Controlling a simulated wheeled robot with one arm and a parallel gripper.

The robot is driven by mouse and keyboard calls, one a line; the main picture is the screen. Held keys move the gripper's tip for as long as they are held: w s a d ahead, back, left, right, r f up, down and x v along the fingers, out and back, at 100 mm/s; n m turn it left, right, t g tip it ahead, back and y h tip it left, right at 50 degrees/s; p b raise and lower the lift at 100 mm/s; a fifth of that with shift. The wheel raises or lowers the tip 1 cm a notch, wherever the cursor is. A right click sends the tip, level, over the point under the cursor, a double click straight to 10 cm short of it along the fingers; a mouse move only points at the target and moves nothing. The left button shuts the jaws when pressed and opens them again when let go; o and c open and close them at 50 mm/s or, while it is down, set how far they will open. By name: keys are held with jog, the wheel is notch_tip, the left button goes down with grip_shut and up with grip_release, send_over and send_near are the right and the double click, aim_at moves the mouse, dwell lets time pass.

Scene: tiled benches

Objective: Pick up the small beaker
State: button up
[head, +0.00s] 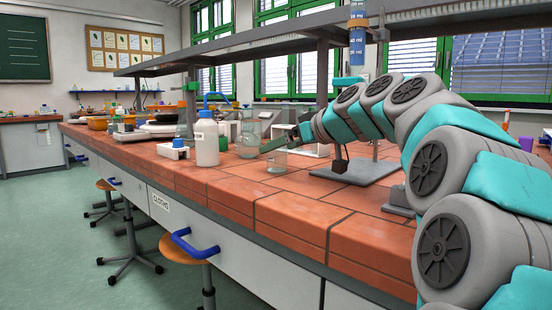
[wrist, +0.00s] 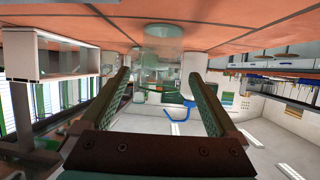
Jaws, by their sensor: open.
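The small beaker (head: 277,162) is clear glass and stands upright on the tiled bench, just below and in front of my gripper's end in the head view. It also shows in the wrist view (wrist: 162,46), where the picture is upside down and the beaker appears at the top middle, beyond and between the fingertips. My gripper (head: 272,146) reaches in from the right, low over the bench. In the wrist view my gripper (wrist: 165,73) has its two dark green fingers wide apart, with nothing between them. I cannot tell the exact gap to the beaker.
A white bottle (head: 207,143) and a small white-and-blue device (head: 173,150) stand to the left. A grey stand base (head: 355,171) is at the right. The bench front (head: 250,190) is clear.

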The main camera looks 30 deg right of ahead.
jog(key=shift+x, duration=2.65)
jog(key=shift+f, duration=0.1)
jog(key=c, duration=1.5)
